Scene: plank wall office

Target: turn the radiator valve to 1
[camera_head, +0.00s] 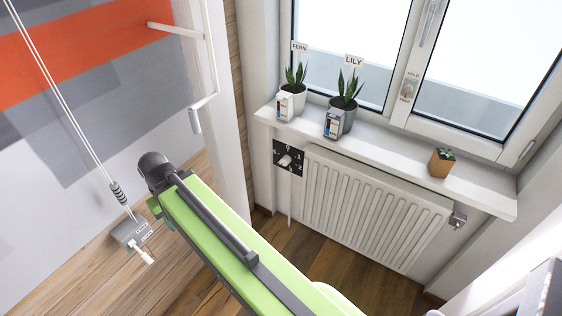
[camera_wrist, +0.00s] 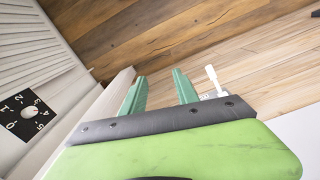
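The radiator valve has a white knob (camera_head: 286,160) on a black number plate (camera_head: 279,146), left of the radiator (camera_head: 370,205). In the head view my arm mostly hides the gripper.
A window sill (camera_head: 390,140) overhangs the valve, bearing the FERN pot (camera_head: 293,101), the LILY pot (camera_head: 345,117), boxes and a small brown pot (camera_head: 441,162). A white wall edge stands between arm and valve.

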